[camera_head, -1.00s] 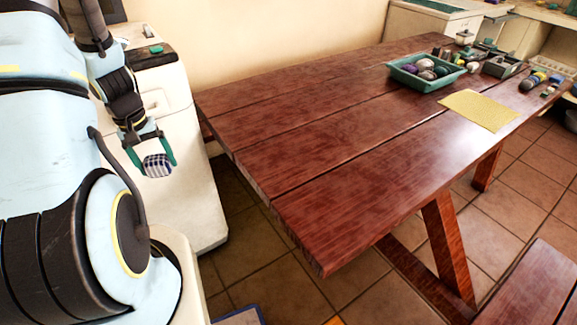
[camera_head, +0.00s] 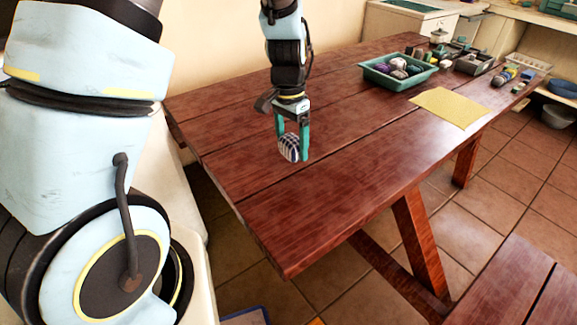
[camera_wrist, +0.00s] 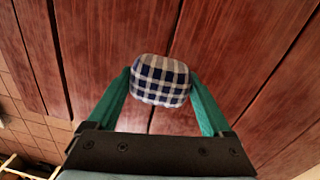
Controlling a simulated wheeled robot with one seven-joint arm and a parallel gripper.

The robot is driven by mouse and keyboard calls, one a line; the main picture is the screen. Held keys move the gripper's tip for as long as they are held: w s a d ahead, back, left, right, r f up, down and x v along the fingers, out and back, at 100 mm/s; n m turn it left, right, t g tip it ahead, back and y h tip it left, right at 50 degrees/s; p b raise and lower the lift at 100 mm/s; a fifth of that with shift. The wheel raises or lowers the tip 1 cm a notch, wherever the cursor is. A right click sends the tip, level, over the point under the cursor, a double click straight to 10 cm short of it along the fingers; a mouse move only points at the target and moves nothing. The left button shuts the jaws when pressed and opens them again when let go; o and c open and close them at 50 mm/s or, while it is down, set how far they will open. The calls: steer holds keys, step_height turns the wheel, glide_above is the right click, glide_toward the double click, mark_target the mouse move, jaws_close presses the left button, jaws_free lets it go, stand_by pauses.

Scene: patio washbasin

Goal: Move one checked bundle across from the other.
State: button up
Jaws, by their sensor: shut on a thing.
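A checked bundle (camera_head: 289,149), blue and white, is held between the green fingers of my gripper (camera_head: 293,147), over the near left part of the wooden table. In the wrist view the checked bundle (camera_wrist: 160,80) sits between both fingertips, with bare planks behind it. I cannot tell exactly how far it is above the tabletop. Several rounded bundles lie in a green tray (camera_head: 372,74) at the far side; I cannot make out which of them is checked.
The wooden table (camera_head: 330,190) is bare over its left and middle parts. A yellow mat (camera_head: 449,107) lies to the right of the tray. A grey box (camera_head: 475,65) and small coloured items stand at the far right end. A bench (camera_head: 510,290) is at lower right.

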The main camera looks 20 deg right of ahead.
mark_target(290, 136)
steer(key=shift+w+f+p, duration=0.1)
steer(key=shift+f+p, duration=0.45)
steer(key=shift+f, duration=3)
steer(key=shift+f, duration=0.1)
steer(key=o, duration=1.4)
steer(key=r, duration=0.3)
steer(key=r+b, duration=0.1)
steer(key=r, duration=0.3)
steer(key=r+b, duration=0.1)
steer(key=r, duration=0.2)
steer(key=shift+w+a+r, duration=0.15)
steer(key=shift+w+r, duration=0.2)
steer(key=shift+a+r, duration=0.15)
steer(key=shift+r, duration=0.6)
